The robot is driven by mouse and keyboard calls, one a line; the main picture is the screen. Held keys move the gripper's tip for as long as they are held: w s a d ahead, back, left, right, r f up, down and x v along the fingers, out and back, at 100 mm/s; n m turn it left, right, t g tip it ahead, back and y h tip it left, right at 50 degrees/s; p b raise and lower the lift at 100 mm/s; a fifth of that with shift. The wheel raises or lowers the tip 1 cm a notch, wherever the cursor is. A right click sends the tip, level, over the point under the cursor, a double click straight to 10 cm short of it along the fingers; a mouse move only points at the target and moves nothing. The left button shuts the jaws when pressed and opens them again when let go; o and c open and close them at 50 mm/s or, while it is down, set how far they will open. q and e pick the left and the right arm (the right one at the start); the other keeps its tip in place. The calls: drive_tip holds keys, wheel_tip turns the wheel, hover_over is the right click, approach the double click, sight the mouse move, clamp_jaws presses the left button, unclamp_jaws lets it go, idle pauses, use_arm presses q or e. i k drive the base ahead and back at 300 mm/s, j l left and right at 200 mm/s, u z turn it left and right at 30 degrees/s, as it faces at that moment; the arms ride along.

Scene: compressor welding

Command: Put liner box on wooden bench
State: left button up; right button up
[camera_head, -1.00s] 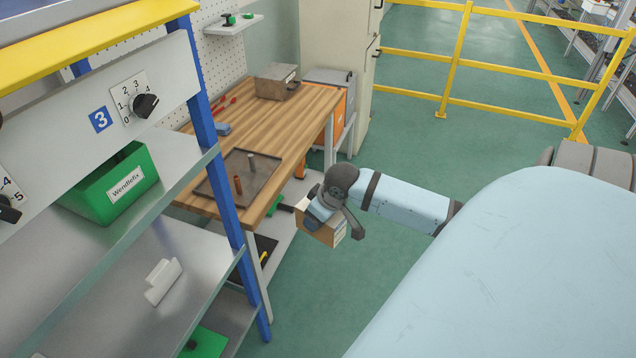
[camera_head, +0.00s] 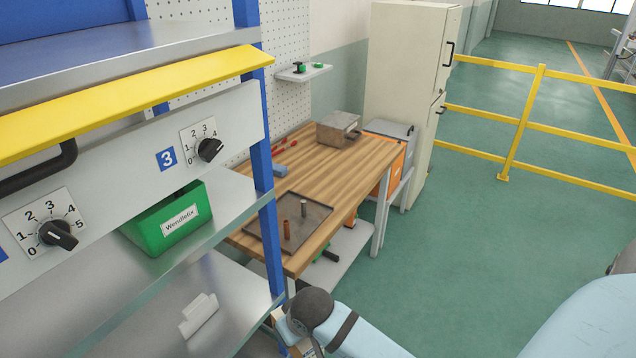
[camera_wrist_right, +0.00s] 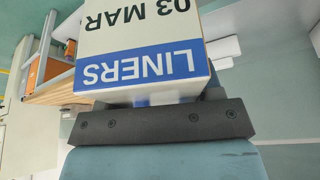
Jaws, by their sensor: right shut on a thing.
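The liner box (camera_wrist_right: 140,45) fills the upper middle of the right wrist view, its white and blue label reading "LINERS" upside down. My right gripper (camera_wrist_right: 170,98) is shut on it. In the head view, the right gripper (camera_head: 297,342) is at the bottom edge, in front of the bench's near end, and the box (camera_head: 279,322) is mostly hidden behind my wrist and the picture edge. The wooden bench (camera_head: 345,178) stands in the middle, with its top clear of the box. My left gripper is not in view.
On the bench are a dark tray (camera_head: 262,235) with two small cylinders, a metal box (camera_head: 338,129) and a blue item (camera_head: 280,170). A blue-post shelf (camera_head: 267,190) stands close at left. Bare wood shows right of the tray. A yellow railing (camera_head: 520,125) is at right.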

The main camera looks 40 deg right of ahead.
sight(339, 166)
drive_tip(key=i+l+u, duration=0.1)
drive_tip(key=l, duration=0.75)
drive_tip(key=i+l+u, duration=0.15)
drive_tip(key=l, duration=0.75)
drive_tip(key=i+l+u, duration=0.1)
drive_tip(key=l, duration=0.75)
drive_tip(key=i+l+u, duration=0.15)
drive_tip(key=l, duration=0.75)
